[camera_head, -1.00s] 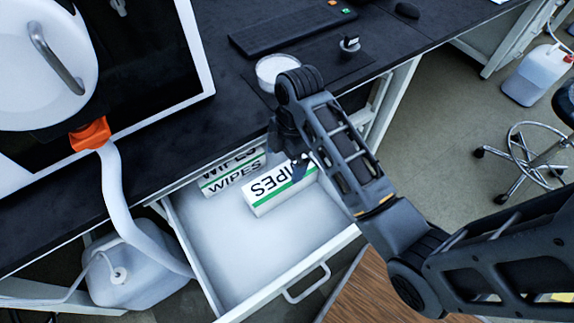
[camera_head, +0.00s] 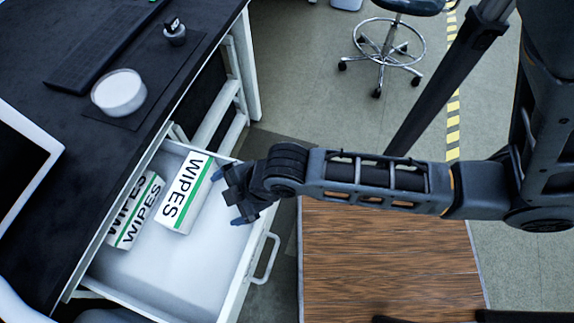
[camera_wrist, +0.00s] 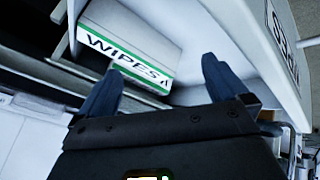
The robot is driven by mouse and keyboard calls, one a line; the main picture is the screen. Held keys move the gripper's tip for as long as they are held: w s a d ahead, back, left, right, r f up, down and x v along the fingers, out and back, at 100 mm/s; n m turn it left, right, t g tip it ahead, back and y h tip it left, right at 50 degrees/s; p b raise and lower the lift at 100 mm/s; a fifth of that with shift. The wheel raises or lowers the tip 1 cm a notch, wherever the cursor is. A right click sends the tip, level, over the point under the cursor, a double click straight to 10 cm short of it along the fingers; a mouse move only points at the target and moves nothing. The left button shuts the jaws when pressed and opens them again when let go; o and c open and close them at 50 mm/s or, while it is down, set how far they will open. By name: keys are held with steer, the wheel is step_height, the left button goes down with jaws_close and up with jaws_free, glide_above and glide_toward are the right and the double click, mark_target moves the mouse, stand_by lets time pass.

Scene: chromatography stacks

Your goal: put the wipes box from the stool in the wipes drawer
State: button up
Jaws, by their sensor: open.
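A white wipes box (camera_head: 186,193) with a green stripe and black lettering lies in the open white drawer (camera_head: 243,270), towards its far end. A second, similar wipes box (camera_head: 135,210) sits beside it on the left, against the back of the drawer. My gripper (camera_head: 228,197) is open and empty at the drawer's right edge, just right of the first box and apart from it. In the wrist view, a wipes box (camera_wrist: 135,45) shows beyond my two spread fingers (camera_wrist: 162,68). A lab stool (camera_head: 398,6) stands at the back, its seat cut off by the frame.
The black bench top (camera_head: 60,130) lies left of the drawer, with a keyboard (camera_head: 105,40) and a round white dish (camera_head: 119,92). The drawer's handle (camera_head: 268,258) sticks out to the right. A wood-patterned surface (camera_head: 385,260) lies below my arm. Grey floor (camera_head: 300,80) is open behind.

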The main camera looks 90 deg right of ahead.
steer(key=s+a+r+m+t, duration=0.2)
steer(key=s+r, duration=0.4)
steer(key=r, duration=0.4)
steer(key=s+a+r+m+t, duration=0.2)
steer(key=s+r+m+t, duration=0.2)
steer(key=r, duration=0.7)
steer(key=shift+s+m+t+y, duration=0.35)
steer(key=shift+s+t, duration=0.45)
steer(key=shift+s, duration=0.4)
